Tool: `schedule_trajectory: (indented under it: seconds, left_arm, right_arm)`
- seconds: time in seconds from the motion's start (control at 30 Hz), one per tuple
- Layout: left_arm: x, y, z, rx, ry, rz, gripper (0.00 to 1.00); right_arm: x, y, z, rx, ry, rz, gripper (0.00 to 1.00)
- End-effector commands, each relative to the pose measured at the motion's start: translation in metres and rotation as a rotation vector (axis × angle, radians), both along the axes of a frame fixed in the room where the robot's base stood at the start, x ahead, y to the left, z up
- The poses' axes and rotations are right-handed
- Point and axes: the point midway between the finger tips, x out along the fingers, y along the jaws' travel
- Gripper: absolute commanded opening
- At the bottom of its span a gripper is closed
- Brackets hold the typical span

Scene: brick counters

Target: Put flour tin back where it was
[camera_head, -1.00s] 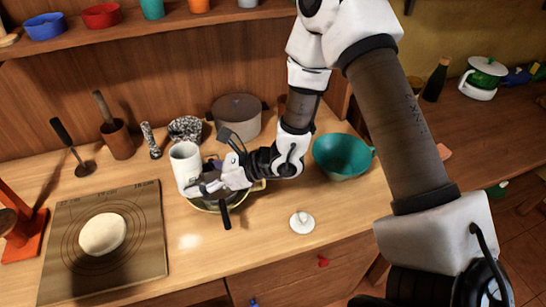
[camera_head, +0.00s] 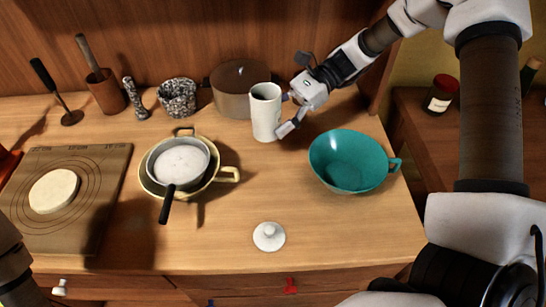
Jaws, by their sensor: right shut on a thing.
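The flour tin (camera_head: 265,114), a tall white cylinder without its lid, is upright at the back of the counter, just right of the brown pot. I cannot tell whether its base touches the wood. My right gripper (camera_head: 285,112) comes from the right and is shut on the tin's right side. A small white lid with a knob (camera_head: 269,236) lies near the counter's front edge. A sieve (camera_head: 180,162) filled with white flour rests over a yellow-rimmed bowl (camera_head: 228,175) left of the tin. My left gripper is out of view.
A teal bowl (camera_head: 350,160) stands right of the tin. A brown lidded pot (camera_head: 240,90), a speckled mortar (camera_head: 177,97) and a wooden cup (camera_head: 107,95) line the back. A board with dough (camera_head: 53,191) is at left. The middle counter is clear.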

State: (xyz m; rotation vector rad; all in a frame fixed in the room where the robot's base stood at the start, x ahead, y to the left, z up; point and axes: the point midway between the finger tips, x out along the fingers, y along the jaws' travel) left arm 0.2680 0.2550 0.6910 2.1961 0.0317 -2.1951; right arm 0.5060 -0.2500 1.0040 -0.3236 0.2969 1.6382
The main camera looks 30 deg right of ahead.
Motion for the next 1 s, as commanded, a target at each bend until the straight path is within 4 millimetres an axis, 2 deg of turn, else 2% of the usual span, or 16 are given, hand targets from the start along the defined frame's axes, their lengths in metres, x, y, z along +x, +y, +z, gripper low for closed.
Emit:
schedule_trajectory:
  seconds: [0.1,0.43,0.53,0.87,0.9,1.0]
  left_arm:
    - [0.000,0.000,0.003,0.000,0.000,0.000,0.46]
    - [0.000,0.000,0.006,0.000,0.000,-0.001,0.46]
    - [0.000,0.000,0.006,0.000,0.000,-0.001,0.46]
    - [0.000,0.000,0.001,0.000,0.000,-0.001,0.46]
    - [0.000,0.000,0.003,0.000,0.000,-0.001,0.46]
    - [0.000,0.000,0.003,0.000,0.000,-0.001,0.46]
  right_arm:
    - [-0.001,0.000,-0.026,-0.001,0.004,-0.001,0.14]
    - [-0.001,0.000,-0.084,-0.002,0.001,0.000,0.14]
    - [-0.001,0.000,-0.092,-0.001,-0.001,-0.001,0.14]
    - [-0.001,0.000,-0.097,0.000,-0.003,-0.001,0.14]
    - [-0.001,0.000,-0.095,-0.001,-0.003,-0.001,0.74]
    - [-0.001,0.000,-0.095,-0.001,-0.003,-0.001,0.74]
